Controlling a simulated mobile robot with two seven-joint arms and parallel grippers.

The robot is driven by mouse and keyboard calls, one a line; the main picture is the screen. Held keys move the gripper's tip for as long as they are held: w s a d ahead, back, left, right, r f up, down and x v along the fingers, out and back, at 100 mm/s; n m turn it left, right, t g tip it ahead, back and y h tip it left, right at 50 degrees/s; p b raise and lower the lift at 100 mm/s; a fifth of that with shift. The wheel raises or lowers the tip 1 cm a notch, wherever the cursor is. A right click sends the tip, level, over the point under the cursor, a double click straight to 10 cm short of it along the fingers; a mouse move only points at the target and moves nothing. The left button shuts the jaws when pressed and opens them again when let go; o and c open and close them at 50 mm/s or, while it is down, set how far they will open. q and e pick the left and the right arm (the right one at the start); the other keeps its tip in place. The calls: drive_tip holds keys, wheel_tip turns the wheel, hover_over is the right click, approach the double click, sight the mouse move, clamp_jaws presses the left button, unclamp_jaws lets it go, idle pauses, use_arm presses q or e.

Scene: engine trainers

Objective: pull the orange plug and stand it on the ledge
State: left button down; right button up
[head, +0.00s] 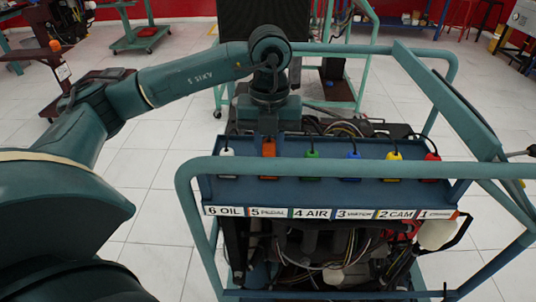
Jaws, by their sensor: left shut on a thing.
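The orange plug (268,149) is upright at the 5 PEDAL place, in the row of coloured plugs along the blue panel. My left gripper (268,135) reaches in from above and is shut on the top of the plug. The gripper hides the upper end of the plug. I cannot tell whether the plug is still seated or slightly raised. The blue ledge (333,192) runs in front of the row, above the number labels. My right gripper is not in view.
White (227,152), green (312,154), blue (354,155), yellow (394,156) and red (432,156) plugs stand in the same row, with cables. A green tube rail (330,167) crosses in front of the panel. A slanted green frame bar (445,98) rises at the right.

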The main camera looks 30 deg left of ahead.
sight(269, 140)
use_arm(q)
drive_tip(key=shift+r+p, duration=1.05)
drive_tip(key=shift+r, duration=0.6)
drive_tip(key=shift+a, duration=0.1)
